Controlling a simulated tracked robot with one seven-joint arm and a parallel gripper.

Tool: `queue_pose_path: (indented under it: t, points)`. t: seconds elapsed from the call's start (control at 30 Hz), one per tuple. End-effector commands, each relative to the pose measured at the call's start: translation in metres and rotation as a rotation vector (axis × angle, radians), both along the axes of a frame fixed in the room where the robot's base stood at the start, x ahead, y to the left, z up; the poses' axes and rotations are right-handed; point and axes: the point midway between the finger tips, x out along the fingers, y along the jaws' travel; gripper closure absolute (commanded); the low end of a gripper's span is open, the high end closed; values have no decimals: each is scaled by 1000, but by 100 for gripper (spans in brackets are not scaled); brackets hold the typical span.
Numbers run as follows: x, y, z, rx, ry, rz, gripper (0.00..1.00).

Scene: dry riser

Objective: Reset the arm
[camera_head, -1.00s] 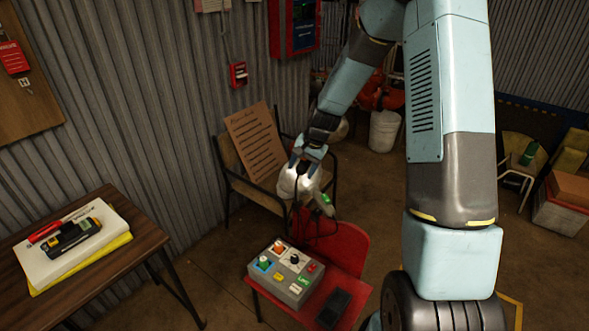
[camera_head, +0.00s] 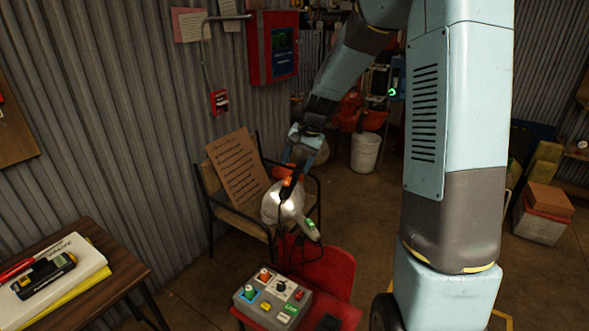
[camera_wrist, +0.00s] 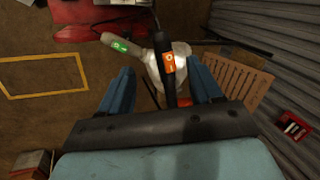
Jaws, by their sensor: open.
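My gripper (camera_head: 304,158) is open at the end of my raised arm, pointing down in the head view. Its two blue fingers are spread in the wrist view (camera_wrist: 160,75). Below it, in line with the gap, is a white rounded object (camera_head: 283,203) with a black strap or handle and an orange tag, which shows also in the wrist view (camera_wrist: 178,60). A grey piece with a green label (camera_head: 311,228) adjoins it. I cannot tell what supports the white object. The fingers do not appear to grip it.
A red chair (camera_head: 336,272) holds a grey control box (camera_head: 272,300) with coloured buttons. Behind stands an armchair (camera_head: 240,222) with a cardboard sign (camera_head: 240,172) by the corrugated wall. A wooden table (camera_head: 100,262) is at left. A white bucket (camera_head: 365,153) stands behind.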

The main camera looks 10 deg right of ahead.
Motion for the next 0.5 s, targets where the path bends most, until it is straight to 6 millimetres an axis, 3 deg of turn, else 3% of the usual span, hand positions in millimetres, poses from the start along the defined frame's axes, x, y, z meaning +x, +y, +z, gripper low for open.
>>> queue_pose_path:
  t: [0.37,0.5]
  points:
    - [-1,-1,2,-1,-2,-1,36]
    - [-8,-2,12,-16,-15,15,36]
